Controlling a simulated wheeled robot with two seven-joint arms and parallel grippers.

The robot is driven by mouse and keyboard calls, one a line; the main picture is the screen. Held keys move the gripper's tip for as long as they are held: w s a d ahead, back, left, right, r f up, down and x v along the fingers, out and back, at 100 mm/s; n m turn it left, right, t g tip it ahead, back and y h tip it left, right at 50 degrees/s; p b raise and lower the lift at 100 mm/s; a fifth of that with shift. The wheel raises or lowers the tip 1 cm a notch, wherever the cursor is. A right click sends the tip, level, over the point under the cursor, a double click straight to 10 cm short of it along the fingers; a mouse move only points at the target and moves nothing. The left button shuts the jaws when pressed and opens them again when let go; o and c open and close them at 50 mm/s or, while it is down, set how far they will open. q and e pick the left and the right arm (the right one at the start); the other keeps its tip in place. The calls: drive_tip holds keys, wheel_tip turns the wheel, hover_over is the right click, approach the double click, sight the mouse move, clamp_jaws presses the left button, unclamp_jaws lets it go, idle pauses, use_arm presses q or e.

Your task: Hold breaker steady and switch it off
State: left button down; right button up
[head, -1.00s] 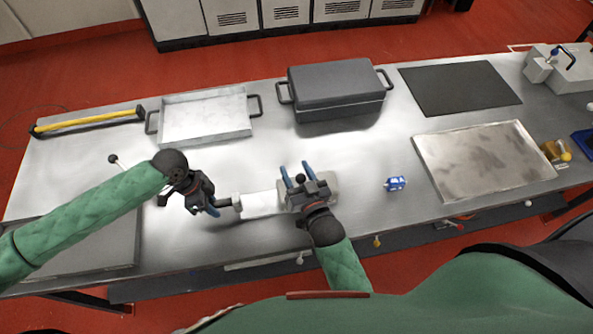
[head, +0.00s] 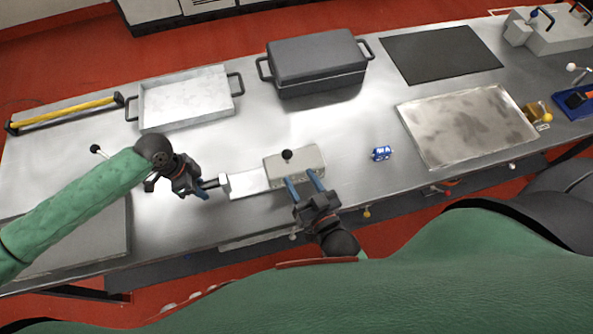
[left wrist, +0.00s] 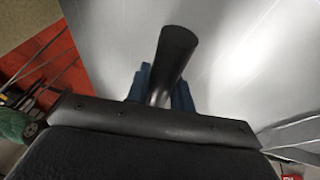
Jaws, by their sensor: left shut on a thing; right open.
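The breaker (head: 311,160) is a pale grey box with a black ball knob (head: 287,155) standing up from its top. A light flat plate (head: 247,183) runs from its left side to a dark handle (head: 211,184). My left gripper (head: 203,190) is shut on that handle. In the left wrist view the handle is a black round bar (left wrist: 174,58) between the blue fingers. My right gripper (head: 303,184) is open and empty at the breaker's near edge, below the knob. I cannot tell whether its fingertips touch the box.
A small blue-and-white object (head: 381,153) lies right of the breaker. A worn metal tray (head: 410,125) is further right. Behind are a shallow handled pan (head: 186,100), a dark lidded box (head: 318,55) and a black mat (head: 440,54). The bench behind the breaker is clear.

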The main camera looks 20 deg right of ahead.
use_arm(q)
drive_tip(key=shift+a, duration=0.1)
use_arm(e)
drive_tip(key=shift+s, duration=0.3)
use_arm(q)
drive_tip(key=c, duration=1.1)
unclamp_jaws()
drive_tip(key=shift+c, duration=0.2)
drive_tip(key=v, duration=1.2)
drive_tip(key=shift+f, duration=0.1)
use_arm(e)
drive_tip(key=shift+f, duration=0.1)
